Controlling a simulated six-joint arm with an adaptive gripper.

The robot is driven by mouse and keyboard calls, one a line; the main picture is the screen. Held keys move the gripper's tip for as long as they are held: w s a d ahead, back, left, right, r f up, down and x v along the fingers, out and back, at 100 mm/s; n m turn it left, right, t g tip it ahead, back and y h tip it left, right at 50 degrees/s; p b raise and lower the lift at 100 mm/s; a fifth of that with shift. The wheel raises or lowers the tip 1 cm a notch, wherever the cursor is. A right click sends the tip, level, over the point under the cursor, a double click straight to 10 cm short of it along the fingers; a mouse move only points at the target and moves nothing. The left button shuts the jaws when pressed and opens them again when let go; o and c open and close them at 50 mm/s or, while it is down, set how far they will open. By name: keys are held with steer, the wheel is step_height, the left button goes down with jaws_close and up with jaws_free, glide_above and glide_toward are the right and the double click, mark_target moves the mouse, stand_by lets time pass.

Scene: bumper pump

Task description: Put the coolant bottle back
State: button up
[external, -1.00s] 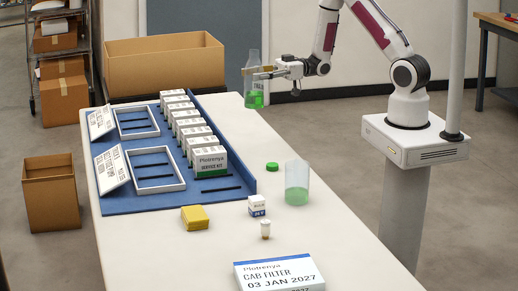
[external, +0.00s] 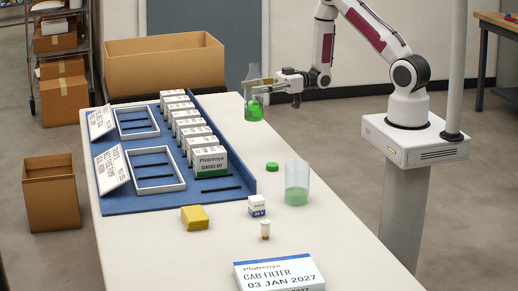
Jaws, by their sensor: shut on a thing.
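The coolant bottle (external: 254,111) is a clear, narrow-necked bottle with green liquid in its lower part. It is upright near the far right edge of the white table. My gripper (external: 258,86) is shut around the upper part of the bottle, reaching in from the right. I cannot tell whether the bottle's base touches the table. A green cap (external: 272,167) lies on the table nearer the camera. A clear beaker (external: 297,184) with some green liquid stands to the right of the cap.
A blue rack (external: 222,196) with a row of white boxes (external: 208,161) fills the table's left side. A yellow block (external: 195,218), a small white box (external: 257,205), a small vial (external: 266,230) and a cab filter box (external: 279,275) lie nearer. A cardboard box (external: 165,66) stands at the back.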

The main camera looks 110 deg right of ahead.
mark_target(255, 115)
stand_by(0.3)
steer(key=shift+f, duration=2.9)
steer(key=shift+f, duration=2.1)
steer(key=shift+f, duration=0.1)
steer(key=o, duration=1.3)
steer(key=shift+o, duration=0.2)
steer(key=s+d, duration=0.2)
steer(key=s, duration=0.9)
steer(key=shift+s+d, duration=0.15)
steer(key=shift+s, duration=0.25)
